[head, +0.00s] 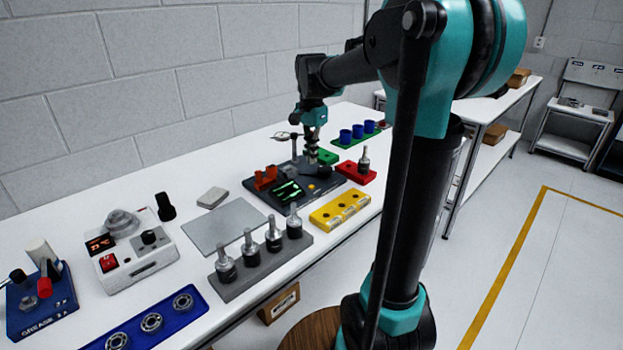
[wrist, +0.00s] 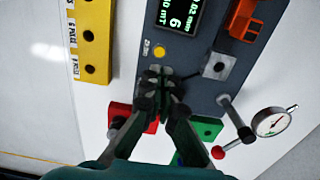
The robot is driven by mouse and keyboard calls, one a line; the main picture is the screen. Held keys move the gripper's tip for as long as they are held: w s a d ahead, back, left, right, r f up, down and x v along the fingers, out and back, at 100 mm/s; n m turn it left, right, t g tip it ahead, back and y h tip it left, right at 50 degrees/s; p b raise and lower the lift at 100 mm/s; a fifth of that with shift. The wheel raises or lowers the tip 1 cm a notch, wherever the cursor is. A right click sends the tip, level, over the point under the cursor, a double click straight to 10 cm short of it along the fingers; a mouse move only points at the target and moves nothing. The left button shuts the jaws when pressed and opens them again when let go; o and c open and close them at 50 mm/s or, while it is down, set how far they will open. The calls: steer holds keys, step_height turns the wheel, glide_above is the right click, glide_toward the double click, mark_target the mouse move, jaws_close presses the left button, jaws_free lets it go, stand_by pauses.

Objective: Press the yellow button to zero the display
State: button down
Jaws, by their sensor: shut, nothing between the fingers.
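The yellow button (wrist: 159,50) is a small round cap on the dark grey base plate (wrist: 203,88), beside the display (wrist: 178,18) with green digits. In the head view the yellow button (head: 311,187) and the display (head: 288,191) sit on the same plate. My gripper (wrist: 157,73) is shut and empty. Its fingertips show just below the button in the wrist view; contact cannot be told. In the head view my gripper (head: 312,152) is over the back of the plate, its tips partly hidden among the fixture parts.
A dial gauge (wrist: 272,123) on a post stands beside the plate. An orange block (wrist: 245,20) is on the plate. A yellow holder (head: 340,210), red block (head: 356,173) and green block (head: 322,156) lie close around it. A grey rack with several tool holders (head: 262,265) is in front.

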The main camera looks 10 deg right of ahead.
mark_target(312, 187)
step_height(312, 187, down, 8)
steer(key=shift+f, duration=0.15)
stand_by(0.4)
steer(key=shift+f, duration=0.45)
steer(key=shift+s+f, duration=0.25)
steer(key=shift+f, duration=0.15)
steer(key=shift+r, duration=0.1)
steer(key=shift+w+r, duration=0.15)
steer(key=shift+r, duration=0.1)
step_height(312, 187, up, 14)
